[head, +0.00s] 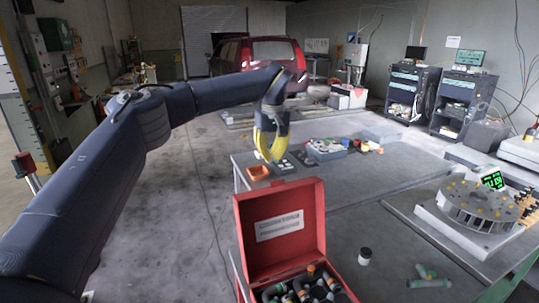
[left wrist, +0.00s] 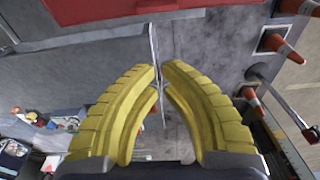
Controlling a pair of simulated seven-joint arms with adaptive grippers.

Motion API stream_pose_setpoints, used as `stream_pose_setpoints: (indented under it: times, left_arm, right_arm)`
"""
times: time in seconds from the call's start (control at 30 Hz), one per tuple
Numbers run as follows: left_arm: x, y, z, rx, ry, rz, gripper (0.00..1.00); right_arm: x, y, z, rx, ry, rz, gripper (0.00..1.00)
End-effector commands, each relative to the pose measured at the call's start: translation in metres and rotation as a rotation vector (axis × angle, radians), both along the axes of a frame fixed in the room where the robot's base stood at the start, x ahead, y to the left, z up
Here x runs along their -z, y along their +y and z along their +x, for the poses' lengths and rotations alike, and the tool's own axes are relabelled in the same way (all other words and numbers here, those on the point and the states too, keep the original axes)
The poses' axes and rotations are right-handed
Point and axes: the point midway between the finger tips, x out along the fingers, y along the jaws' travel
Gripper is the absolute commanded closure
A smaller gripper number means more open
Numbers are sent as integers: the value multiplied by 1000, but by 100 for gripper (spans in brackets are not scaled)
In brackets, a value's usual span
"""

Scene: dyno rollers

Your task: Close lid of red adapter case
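The red adapter case (head: 240,236) stands open at the front of the bench in the head view. Its lid (head: 308,208) is raised upright at the back, with a white label (head: 279,226) on its inner face. Several dark and grey-green adapters (head: 303,290) lie inside; the case's front is cut off by the picture edge. My left gripper (head: 270,158), with yellow fingers, hangs beyond the lid, apart from it. In the left wrist view its fingertips (left wrist: 160,66) come together with nothing between them. My right gripper is not in view.
An orange tray (head: 258,172) and a blue-grey bin (head: 327,151) sit farther back on the bench. A dark jar (head: 365,256) and loose adapters (head: 428,283) lie right of the case. A round roller device (head: 477,207) stands at the right. Traffic cones (left wrist: 282,47) show in the wrist view.

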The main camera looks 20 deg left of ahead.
Motion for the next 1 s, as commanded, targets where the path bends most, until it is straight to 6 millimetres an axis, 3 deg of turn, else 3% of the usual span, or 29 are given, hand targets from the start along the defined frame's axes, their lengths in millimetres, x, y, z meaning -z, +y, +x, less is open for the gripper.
stream_pose_setpoints:
  times: [0.4,0.7,1.0]
  left_arm:
    - [75,4,5,-1,1,-1,100]
    - [64,-14,-18,-1,-1,1,100]
    - [62,-20,-24,-2,-2,0,100]
  right_arm:
    - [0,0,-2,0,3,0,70]
    - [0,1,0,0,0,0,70]
    - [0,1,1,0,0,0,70]
